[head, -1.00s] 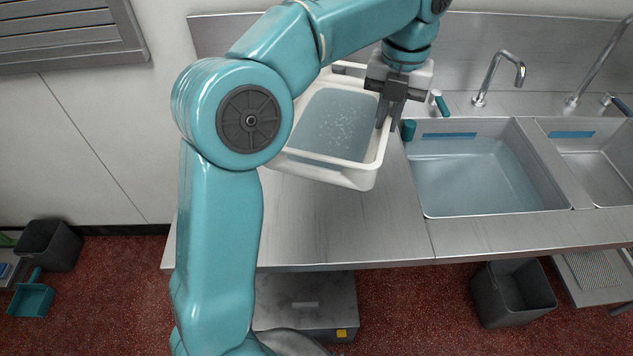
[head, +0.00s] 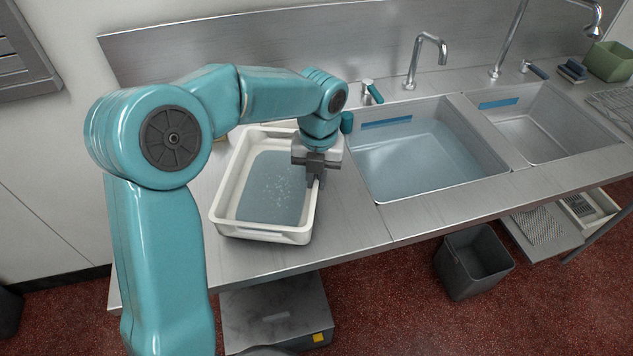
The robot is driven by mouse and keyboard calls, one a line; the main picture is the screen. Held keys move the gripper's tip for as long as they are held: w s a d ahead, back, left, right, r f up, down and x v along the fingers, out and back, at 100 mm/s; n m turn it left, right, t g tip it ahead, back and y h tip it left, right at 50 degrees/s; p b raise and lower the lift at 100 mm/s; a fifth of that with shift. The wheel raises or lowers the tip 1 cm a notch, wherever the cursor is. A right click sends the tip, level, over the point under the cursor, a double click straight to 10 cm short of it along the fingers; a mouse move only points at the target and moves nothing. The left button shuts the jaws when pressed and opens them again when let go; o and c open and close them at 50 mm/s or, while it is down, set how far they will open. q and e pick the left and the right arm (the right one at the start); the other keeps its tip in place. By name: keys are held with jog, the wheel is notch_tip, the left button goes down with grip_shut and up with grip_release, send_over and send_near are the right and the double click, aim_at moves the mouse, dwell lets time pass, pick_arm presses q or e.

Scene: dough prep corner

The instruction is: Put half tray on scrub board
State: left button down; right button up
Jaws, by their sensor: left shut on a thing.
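A white tray (head: 262,232) with a blue-grey, speckled, water-like content (head: 272,190) is over the left part of the steel counter. I cannot tell whether its underside touches the counter. My left gripper (head: 315,182) comes down from above and is shut on the tray's right rim. No thing in view is clearly the scrub board. My right gripper is not in view.
Right of the tray is a water-filled sink basin (head: 430,160), then a second basin (head: 530,125), with taps behind. A green tub (head: 609,62) and a wire rack (head: 612,106) are at far right. The counter (head: 350,228) is bare in front of the tray. A dark bin (head: 475,262) stands below.

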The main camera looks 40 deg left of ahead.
pick_arm(q)
jog(key=shift+f, duration=0.8)
jog(key=c, duration=1.2)
grip_release()
jog(key=shift+f, duration=0.1)
jog(key=r, duration=0.8)
jog(key=r+p, duration=0.1)
jog(key=r, duration=0.3)
jog(key=shift+d+r, duration=0.15)
jog(key=shift+d, duration=0.1)
jog(key=shift+w, duration=0.1)
